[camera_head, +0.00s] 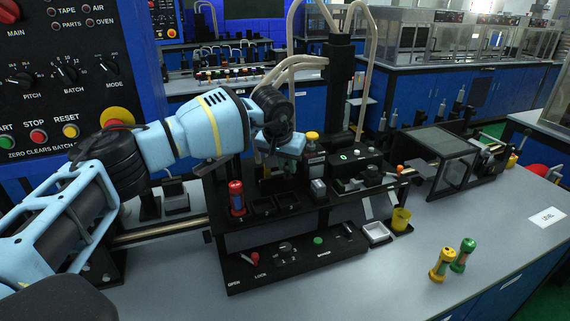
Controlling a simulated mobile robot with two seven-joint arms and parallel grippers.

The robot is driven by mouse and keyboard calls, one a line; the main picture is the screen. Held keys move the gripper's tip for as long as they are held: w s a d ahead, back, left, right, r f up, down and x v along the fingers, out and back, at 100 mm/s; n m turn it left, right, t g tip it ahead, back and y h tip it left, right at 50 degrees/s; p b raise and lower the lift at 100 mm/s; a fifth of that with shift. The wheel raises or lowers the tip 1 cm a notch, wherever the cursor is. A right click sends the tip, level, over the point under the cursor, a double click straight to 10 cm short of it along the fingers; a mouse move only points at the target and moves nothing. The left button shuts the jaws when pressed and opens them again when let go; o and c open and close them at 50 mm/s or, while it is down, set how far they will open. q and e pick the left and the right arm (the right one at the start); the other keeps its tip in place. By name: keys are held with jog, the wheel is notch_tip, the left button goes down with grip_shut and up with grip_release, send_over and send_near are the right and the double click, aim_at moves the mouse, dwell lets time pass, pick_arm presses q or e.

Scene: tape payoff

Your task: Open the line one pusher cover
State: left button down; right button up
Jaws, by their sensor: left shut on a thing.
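My left arm comes in from the left, and its pale blue hand points down at the black machine (290,232) on the grey bench. My left gripper (268,166) is low over the rear left part of the machine, behind the black slots. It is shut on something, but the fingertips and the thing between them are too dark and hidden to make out. I cannot pick out the line one pusher cover for certain, or tell how far it is open. My right gripper is not in view.
A red cylinder (237,198) stands at the machine's left. A yellow cup (401,219) and a white tray (376,233) are at its right. A clear-sided box (455,171) sits farther right. The right front of the bench is mostly clear.

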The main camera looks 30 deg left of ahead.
pick_arm(q)
jog(key=shift+w+d+f, duration=0.25)
jog(key=shift+w+d, duration=0.15)
jog(key=shift+w, duration=0.15)
jog(key=shift+w+d+r+b, duration=0.2)
jog(key=shift+w+d+b, duration=0.1)
jog(key=shift+b, duration=0.05)
jog(key=c, duration=1.3)
grip_release()
jog(key=shift+s+r, duration=0.1)
jog(key=shift+r, duration=0.1)
jog(key=v, duration=0.7)
jog(key=shift+r, duration=0.25)
jog(key=shift+s+f, duration=0.1)
jog(key=shift+s, duration=0.05)
